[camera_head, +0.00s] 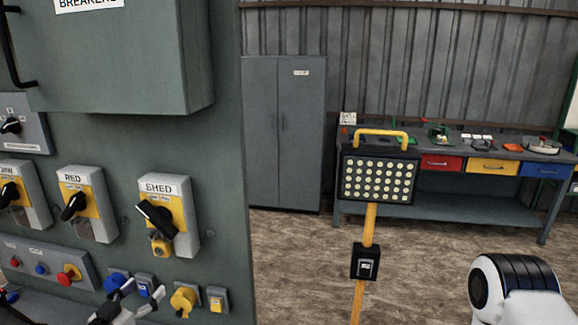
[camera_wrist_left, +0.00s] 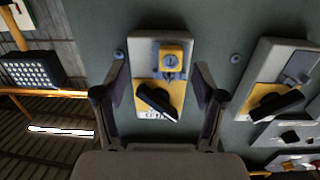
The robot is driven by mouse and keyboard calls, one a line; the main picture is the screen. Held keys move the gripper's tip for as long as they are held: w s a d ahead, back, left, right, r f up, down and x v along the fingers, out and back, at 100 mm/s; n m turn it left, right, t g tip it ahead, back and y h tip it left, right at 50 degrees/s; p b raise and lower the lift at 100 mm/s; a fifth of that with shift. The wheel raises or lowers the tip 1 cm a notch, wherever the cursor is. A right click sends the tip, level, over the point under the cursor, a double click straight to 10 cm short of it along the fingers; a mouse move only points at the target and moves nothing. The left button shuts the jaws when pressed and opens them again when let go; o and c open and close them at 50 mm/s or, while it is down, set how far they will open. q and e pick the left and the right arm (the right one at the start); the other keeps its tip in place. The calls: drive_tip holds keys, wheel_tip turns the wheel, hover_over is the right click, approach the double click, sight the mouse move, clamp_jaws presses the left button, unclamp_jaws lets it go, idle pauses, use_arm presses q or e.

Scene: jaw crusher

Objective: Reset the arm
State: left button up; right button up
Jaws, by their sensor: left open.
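My left gripper (camera_head: 138,292) is at the bottom left of the head view, in front of the lower part of the green panel and below the SHED switch (camera_head: 178,202). Its two dark fingers are open and empty in the left wrist view (camera_wrist_left: 159,76). That view is upside down. It shows a switch box (camera_wrist_left: 144,50) between and beyond the fingers, with a tilted black handle (camera_wrist_left: 157,102) and a yellow lock-like part (camera_wrist_left: 172,56). I cannot tell that the fingers touch anything. My right gripper is not in view.
The green panel (camera_head: 225,160) fills the left, with the RED switch (camera_head: 90,185) and several buttons. A yellow-post lamp (camera_head: 380,178) stands at centre right. Behind are a grey cabinet (camera_head: 284,130) and a workbench (camera_head: 450,213).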

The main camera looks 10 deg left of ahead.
use_arm(q)
drive_tip(key=s+d+f+m+g+h+b, duration=0.1)
drive_tip(key=s+d+f+g+b, duration=0.15)
drive_tip(key=d+f, duration=0.4)
drive_tip(key=s+d+f+m+g+b, duration=0.1)
drive_tip(key=s+d+f+g, duration=0.25)
drive_tip(key=f, duration=0.65)
drive_tip(key=s+d+f+m+g+h+b, duration=0.1)
drive_tip(key=s+d+f+g+b, duration=0.2)
drive_tip(key=f, duration=0.6)
drive_tip(key=s+f+n+g+y, duration=0.1)
drive_tip(key=s+f+g, duration=0.3)
drive_tip(key=s, duration=0.6)
drive_tip(key=s+f+n+g+y, duration=0.2)
drive_tip(key=s+f+n+g, duration=0.2)
drive_tip(key=s, duration=0.7)
drive_tip(key=shift+f+g+y, duration=0.2)
drive_tip(key=shift+g+y, duration=0.1)
drive_tip(key=shift+d, duration=0.1)
